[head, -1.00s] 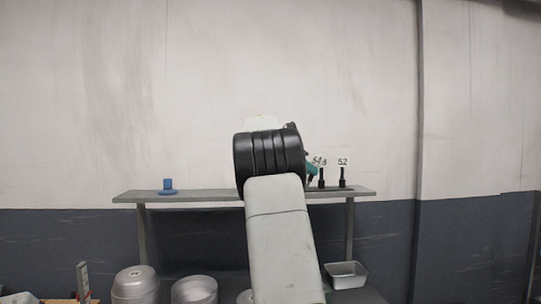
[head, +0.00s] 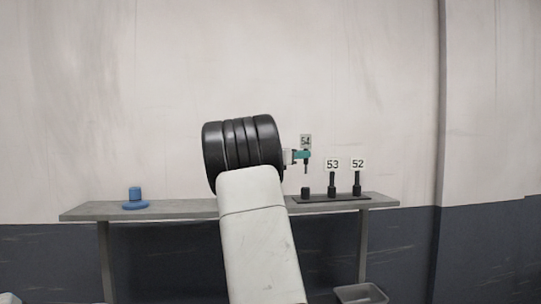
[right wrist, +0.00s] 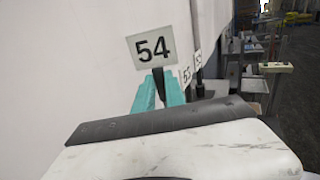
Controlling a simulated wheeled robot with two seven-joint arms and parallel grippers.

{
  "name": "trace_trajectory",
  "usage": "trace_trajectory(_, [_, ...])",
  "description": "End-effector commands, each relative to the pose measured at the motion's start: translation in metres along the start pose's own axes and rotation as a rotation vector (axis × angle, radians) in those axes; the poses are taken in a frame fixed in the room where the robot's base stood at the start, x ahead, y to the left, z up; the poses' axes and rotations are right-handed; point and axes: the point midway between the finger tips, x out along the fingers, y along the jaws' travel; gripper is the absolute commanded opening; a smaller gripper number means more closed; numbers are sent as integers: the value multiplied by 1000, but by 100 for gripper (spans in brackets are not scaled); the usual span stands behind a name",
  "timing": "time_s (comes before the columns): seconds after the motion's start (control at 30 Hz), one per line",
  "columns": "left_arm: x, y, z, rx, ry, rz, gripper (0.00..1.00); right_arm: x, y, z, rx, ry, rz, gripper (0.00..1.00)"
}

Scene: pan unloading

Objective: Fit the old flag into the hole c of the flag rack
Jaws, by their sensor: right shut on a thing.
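My right gripper (head: 302,155), with teal fingers, is shut on a flag with a grey-white plate marked 54 (head: 305,140). The flag is upright, its short dark stem showing below the fingers. It is held above the flag rack (head: 330,198), a flat black base with three black posts in a row. The leftmost post (head: 305,191) is empty, below the held flag and apart from it. No hole letters are legible. In the right wrist view, plate 54 (right wrist: 152,47) stands above the teal fingers (right wrist: 158,94). My left gripper is not in view.
Flags 53 (head: 332,164) and 52 (head: 357,163) stand in the other two posts, right of the held flag. The rack sits at the right end of a grey shelf (head: 170,210). A blue object (head: 135,198) stands near its left end. A grey bin (head: 361,293) is below.

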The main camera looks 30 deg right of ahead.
Motion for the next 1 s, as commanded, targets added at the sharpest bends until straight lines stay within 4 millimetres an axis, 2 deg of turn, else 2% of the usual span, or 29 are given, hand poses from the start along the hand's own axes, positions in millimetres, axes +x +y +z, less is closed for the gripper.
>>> trace_trajectory(0.9, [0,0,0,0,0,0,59,0,0,-41,-1,-1,-1,0])
trace_trajectory(1.0, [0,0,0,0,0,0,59,0,0,-41,0,-1,-1,0])
